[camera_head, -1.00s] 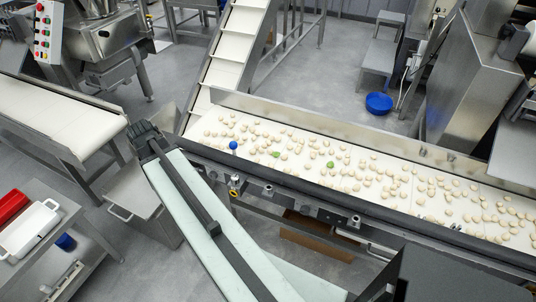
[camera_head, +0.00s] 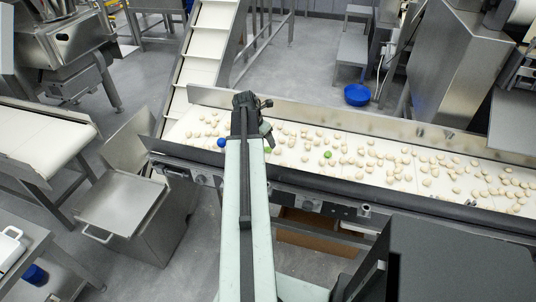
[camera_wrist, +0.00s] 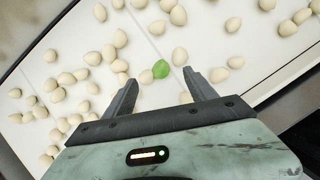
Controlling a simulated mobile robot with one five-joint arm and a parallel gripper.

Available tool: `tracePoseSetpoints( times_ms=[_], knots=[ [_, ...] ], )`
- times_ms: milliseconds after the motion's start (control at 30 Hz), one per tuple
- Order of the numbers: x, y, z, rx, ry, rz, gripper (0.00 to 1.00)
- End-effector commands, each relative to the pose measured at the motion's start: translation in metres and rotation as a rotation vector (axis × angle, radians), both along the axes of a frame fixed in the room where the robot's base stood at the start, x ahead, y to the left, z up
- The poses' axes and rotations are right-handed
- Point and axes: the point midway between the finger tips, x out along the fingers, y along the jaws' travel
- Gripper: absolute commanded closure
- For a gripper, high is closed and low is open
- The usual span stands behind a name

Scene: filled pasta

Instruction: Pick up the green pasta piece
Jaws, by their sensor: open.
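A green pasta piece (camera_wrist: 160,69) lies on the white belt in the wrist view, a little beyond and between my gripper's fingertips. My gripper (camera_wrist: 156,88) is open, its two dark fingers apart and nothing held. In the head view the gripper end (camera_head: 252,108) hangs over the belt, and a green piece (camera_head: 267,150) shows just right of it, partly beside the arm. A second green piece (camera_head: 327,154) lies further right on the belt. The height of the fingers above the belt is hard to tell.
Many pale pasta pieces (camera_head: 425,181) are spread over the white belt, some close around the green one. A blue ball (camera_head: 222,142) is left of my arm. A metal side wall (camera_head: 310,113) runs along the belt's far side. A blue bowl (camera_head: 357,95) stands on the floor.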

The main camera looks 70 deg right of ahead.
Motion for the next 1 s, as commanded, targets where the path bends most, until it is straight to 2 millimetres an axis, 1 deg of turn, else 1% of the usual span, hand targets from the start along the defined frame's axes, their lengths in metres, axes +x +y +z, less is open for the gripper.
tracePoseSetpoints(
  times_ms=[33,100,167,267,400,467,533,700,733,767,800,867,900,933,967,1000],
  knots=[
    [0.0,-0.001,-0.005,0.0,0.0,0.0,0.35],
    [0.0,-0.001,-0.004,0.0,0.0,-0.001,0.35],
    [-0.001,-0.002,-0.008,0.0,0.0,-0.001,0.35],
    [-0.002,-0.004,-0.023,0.0,-0.001,-0.002,0.35],
    [-0.004,-0.011,-0.048,0.0,-0.001,-0.003,0.35],
    [-0.005,-0.014,-0.054,-0.001,-0.001,-0.004,0.35],
    [-0.006,-0.016,-0.056,0.0,-0.002,-0.004,0.35],
    [-0.007,-0.015,-0.052,0.0,-0.002,-0.004,0.35],
    [-0.007,-0.015,-0.052,0.0,-0.002,-0.004,0.38],
    [-0.007,-0.015,-0.052,0.0,-0.002,-0.004,0.46],
    [-0.007,-0.015,-0.052,0.0,-0.002,-0.004,0.57],
    [-0.007,-0.015,-0.052,0.0,-0.002,-0.004,0.74],
    [-0.007,-0.015,-0.052,0.0,-0.002,-0.004,0.85],
    [-0.007,-0.015,-0.052,0.0,-0.002,-0.004,0.93],
    [-0.007,-0.015,-0.052,0.0,-0.002,-0.004,0.98],
    [-0.007,-0.015,-0.052,0.0,-0.002,-0.004,0.98]
  ],
)
